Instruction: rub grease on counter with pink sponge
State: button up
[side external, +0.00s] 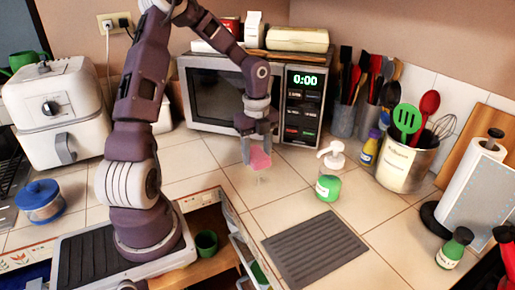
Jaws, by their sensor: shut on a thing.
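The pink sponge (261,159) is at the middle of the tiled counter, in front of the microwave. My gripper (258,150) points down and is shut on the sponge, with its fingers on both sides of it. The sponge is at or just above the counter; I cannot tell whether it touches. A faint small mark, perhaps the grease (260,181), shows on the tile just below the sponge in the picture. Its edges are too faint to make out.
The microwave (214,92) stands right behind my gripper. A green soap bottle (328,187) with a white pump stands to the right, and a grey ribbed mat (314,248) lies in front. An open drawer (205,215) is at the counter's front. Utensil holders (403,165) stand farther right.

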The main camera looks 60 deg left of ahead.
aim_at(257, 177)
notch_tip(257, 177, down, 5)
jog(key=shift+r, duration=0.1)
jog(key=shift+d+f, duration=0.25)
jog(key=shift+f, duration=0.15)
jog(key=shift+d+f, duration=0.15)
jog(key=shift+d, duration=0.25)
jog(key=shift+c, duration=0.7)
jog(key=shift+d, duration=1.45)
jog(key=a, duration=0.4)
jog(key=shift+r, duration=4.2)
